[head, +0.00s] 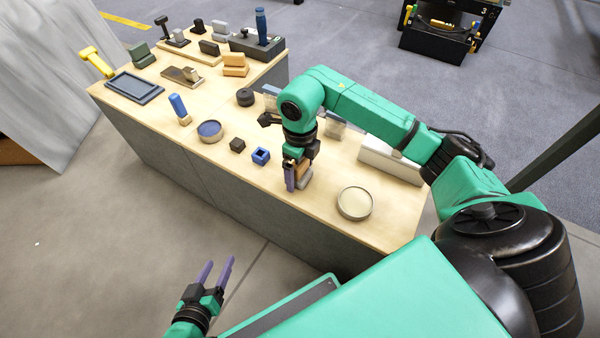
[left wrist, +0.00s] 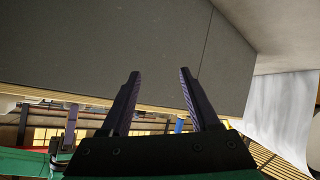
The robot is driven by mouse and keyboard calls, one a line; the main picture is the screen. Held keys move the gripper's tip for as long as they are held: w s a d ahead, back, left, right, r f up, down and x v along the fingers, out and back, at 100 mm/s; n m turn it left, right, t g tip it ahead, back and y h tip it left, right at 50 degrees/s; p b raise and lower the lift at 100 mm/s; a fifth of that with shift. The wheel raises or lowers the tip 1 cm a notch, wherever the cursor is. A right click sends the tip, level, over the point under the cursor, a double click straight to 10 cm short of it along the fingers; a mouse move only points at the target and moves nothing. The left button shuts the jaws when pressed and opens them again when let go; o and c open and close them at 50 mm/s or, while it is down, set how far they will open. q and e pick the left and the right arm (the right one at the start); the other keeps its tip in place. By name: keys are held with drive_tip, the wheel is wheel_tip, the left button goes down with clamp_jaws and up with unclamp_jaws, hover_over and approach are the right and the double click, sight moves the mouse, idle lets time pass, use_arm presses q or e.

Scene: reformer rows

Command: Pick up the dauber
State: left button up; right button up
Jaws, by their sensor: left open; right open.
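A small tool with a blue cylindrical handle and a pale foot (head: 179,107) stands on the bench beside a round blue-topped tin (head: 210,131); it looks like the dauber, but I cannot be sure. My right gripper (head: 297,176) points down near the bench's front edge, its jaws open, at a small tan-brown block (head: 305,172). The fingers and wrist partly hide that block, and I cannot tell whether they touch it. My left gripper (head: 217,272) is open and empty, low in front of the bench. Its open fingers also show in the left wrist view (left wrist: 160,95).
The wooden bench (head: 245,185) holds a round pale tin (head: 355,203), a blue square holder (head: 261,156), a dark cube (head: 237,145) and a black round piece (head: 245,97). A shallow dark tray (head: 134,88) and several blocks stand farther back. The floor before the bench is clear.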

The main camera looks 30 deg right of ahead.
drive_tip(key=shift+r, duration=0.1)
drive_tip(key=c, duration=1.3)
wheel_tip(320, 180, up, 13)
drive_tip(key=p, duration=0.4)
drive_tip(key=shift+w+f, duration=0.1)
drive_tip(key=shift+f, duration=0.1)
wheel_tip(320, 180, up, 7)
drive_tip(key=p, duration=0.3)
drive_tip(key=shift+r, duration=0.2)
drive_tip(key=o, duration=0.5)
drive_tip(key=shift+c, duration=0.2)
use_arm(q)
drive_tip(key=s+a+r+g+y, duration=0.2)
drive_tip(key=s+a+r+g, duration=0.1)
drive_tip(key=a, duration=0.3)
drive_tip(key=s+a+r+g+y, duration=0.2)
drive_tip(key=a+r+g+y, duration=0.1)
drive_tip(key=a+g, duration=0.2)
drive_tip(key=shift+s+a+r, duration=0.3)
drive_tip(key=shift+s+a, duration=0.1)
drive_tip(key=shift+a, duration=0.75)
use_arm(e)
drive_tip(key=shift+c, duration=1.4)
